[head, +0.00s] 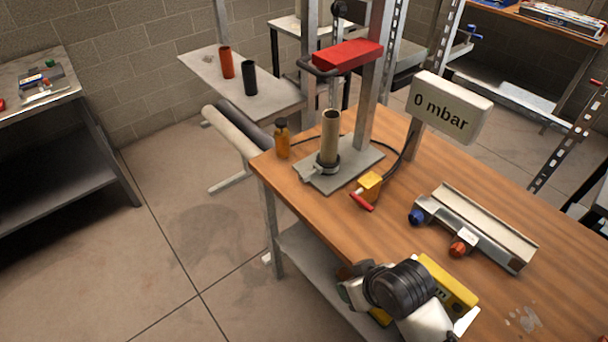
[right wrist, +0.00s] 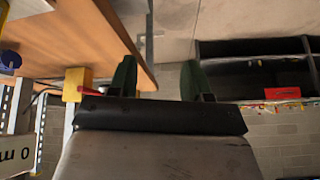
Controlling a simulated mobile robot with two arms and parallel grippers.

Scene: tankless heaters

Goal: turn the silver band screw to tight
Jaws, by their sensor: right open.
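A tan tube (head: 330,132) stands upright on a grey plate (head: 347,178) on the wooden bench. My left gripper is not in view.
A yellow valve box (head: 371,181) with a red handle sits right of the plate. A brown bottle (head: 281,140) stands left of it. A display (head: 450,105) reads 0 mbar. A metal rail unit (head: 475,225) with blue and orange knobs lies at right. A red-topped frame (head: 347,56) rises behind the tube.

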